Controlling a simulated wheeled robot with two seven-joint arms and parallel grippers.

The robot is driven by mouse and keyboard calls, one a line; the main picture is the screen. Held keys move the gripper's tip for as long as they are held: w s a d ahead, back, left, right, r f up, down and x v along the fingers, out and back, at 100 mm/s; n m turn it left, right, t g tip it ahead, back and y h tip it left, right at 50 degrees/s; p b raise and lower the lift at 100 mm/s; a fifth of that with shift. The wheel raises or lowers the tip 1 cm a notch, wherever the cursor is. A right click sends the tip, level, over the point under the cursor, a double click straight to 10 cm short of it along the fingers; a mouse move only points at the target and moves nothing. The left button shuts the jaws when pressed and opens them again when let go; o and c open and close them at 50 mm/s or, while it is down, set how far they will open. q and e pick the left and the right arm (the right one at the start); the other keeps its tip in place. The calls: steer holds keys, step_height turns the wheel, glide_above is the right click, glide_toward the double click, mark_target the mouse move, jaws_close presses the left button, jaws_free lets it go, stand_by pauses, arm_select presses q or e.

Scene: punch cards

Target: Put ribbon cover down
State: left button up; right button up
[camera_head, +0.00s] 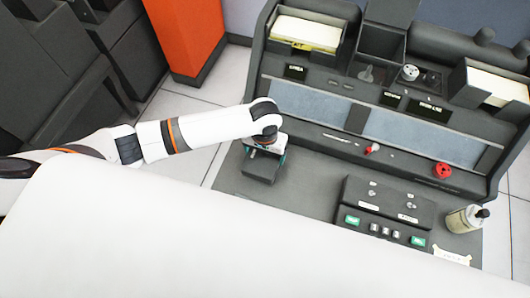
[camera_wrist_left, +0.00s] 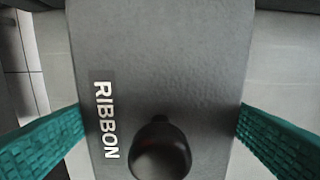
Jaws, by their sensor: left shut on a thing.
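The ribbon cover (camera_head: 258,171) is a dark grey block at the left of the desk in the head view. In the left wrist view it fills the middle as a grey cover (camera_wrist_left: 165,60) with a white RIBBON label and a black knob. My left gripper (camera_head: 264,154) is above the cover. Its green fingers (camera_wrist_left: 160,135) are on both sides of the cover and shut on it. The cover is at or just above the desk surface; I cannot tell whether it touches. My right gripper is not in view.
A grey desk (camera_head: 300,190) lies under the cover, with bare room around it. A control box (camera_head: 385,215) with green buttons stands to the right. A bottle (camera_head: 465,218) stands at the far right. A raised console (camera_head: 380,120) with trays runs behind.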

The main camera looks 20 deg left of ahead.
arm_select(q)
steer(key=shift+f, duration=0.5)
steer(key=o, duration=0.8)
steer(key=shift+o, duration=0.2)
step_height(320, 180, up, 12)
steer(key=shift+r, duration=0.1)
